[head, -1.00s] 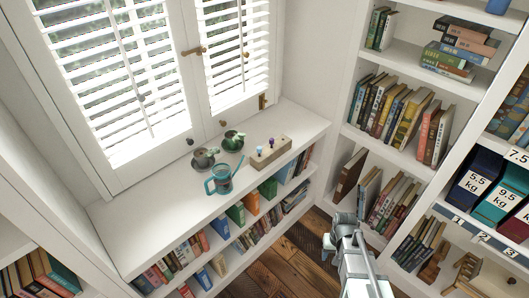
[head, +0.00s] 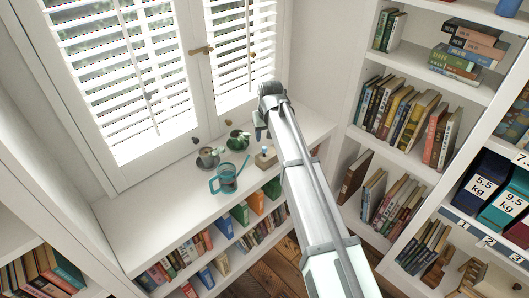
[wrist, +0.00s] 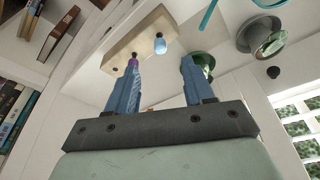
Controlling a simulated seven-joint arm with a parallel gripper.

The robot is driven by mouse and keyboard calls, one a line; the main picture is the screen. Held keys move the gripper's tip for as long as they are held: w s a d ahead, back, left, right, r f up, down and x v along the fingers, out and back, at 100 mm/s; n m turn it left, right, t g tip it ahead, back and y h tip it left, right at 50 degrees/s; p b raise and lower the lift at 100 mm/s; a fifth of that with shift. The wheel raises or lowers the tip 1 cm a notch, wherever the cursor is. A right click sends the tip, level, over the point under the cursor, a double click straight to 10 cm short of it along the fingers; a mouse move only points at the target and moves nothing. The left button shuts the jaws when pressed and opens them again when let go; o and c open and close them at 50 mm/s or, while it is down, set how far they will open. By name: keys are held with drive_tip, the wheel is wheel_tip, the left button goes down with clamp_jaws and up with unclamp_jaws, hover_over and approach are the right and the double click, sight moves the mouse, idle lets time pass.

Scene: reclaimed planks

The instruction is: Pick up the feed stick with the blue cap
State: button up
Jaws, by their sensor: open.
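A light wooden block (wrist: 140,32) holds small capped sticks. The stick with the light blue cap (wrist: 160,45) shows in the wrist view, beyond the gap between my fingertips. A purple-capped stick (wrist: 133,62) shows at the left fingertip, partly hidden by that finger. My gripper (wrist: 160,66) is open, with nothing held between its blue fingers. In the head view my gripper (head: 261,127) is above and just behind the block (head: 266,160), and my arm hides the block's right part. One small cap shows there, too small to tell its colour.
The shuttered window (head: 120,80) is close behind. A bookcase stands at the right.

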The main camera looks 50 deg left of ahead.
wheel_tip(320, 180, up, 5)
hover_over(264, 147)
drive_tip(key=w+a, duration=0.1)
drive_tip(key=a, duration=0.1)
drive_tip(key=f+h, duration=0.1)
drive_tip(key=f, duration=0.3)
drive_tip(key=d+f+n+g, duration=0.1)
drive_tip(key=f, duration=0.4)
drive_tip(key=s+d+f+n+h, duration=0.1)
drive_tip(key=f, duration=0.4)
drive_tip(key=shift+d+g+h, duration=0.1)
drive_tip(key=shift+g+h, duration=0.2)
drive_tip(key=shift+c, duration=0.4)
clamp_jaws()
